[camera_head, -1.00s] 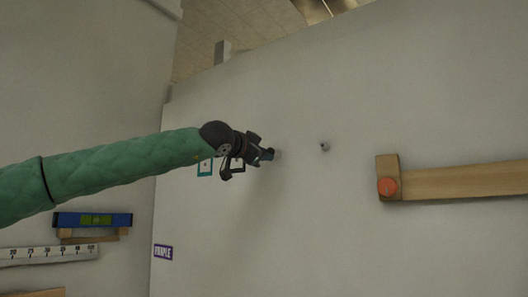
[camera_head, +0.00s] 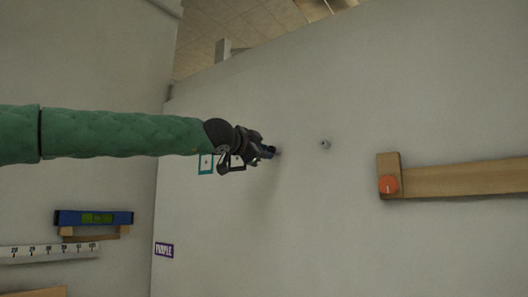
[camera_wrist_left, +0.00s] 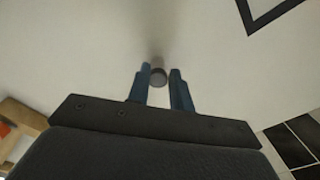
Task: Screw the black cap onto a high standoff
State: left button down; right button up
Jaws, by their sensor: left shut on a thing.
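My left gripper (camera_head: 268,152) reaches in from the left, with its fingertips close to the pale wall (camera_head: 330,220). In the left wrist view its two blue fingers (camera_wrist_left: 161,84) are shut on a small dark round cap (camera_wrist_left: 158,77), seen end-on between the tips. A small pale standoff (camera_head: 279,152) shows just beyond the fingertips in the head view. Whether the cap touches it or sits on it, I cannot tell. Another standoff (camera_head: 325,143) stands out from the wall to the right, at nearly the same height. My right gripper is not in view.
A wooden beam (camera_head: 460,179) with an orange disc (camera_head: 388,185) is on the wall at right. Small frames (camera_head: 206,164) hang behind the gripper. A blue level (camera_head: 94,218), a white ruler (camera_head: 48,250) and a purple sign (camera_head: 164,250) are lower left. The wall between standoff and beam is clear.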

pick_arm(q)
jog(key=shift+w+a, duration=0.1)
jog(key=shift+a, duration=0.05)
jog(key=c, duration=1.5)
grip_release()
jog(key=shift+w+a, duration=0.15)
jog(key=shift+w, duration=0.05)
jog(key=shift+f, duration=0.1)
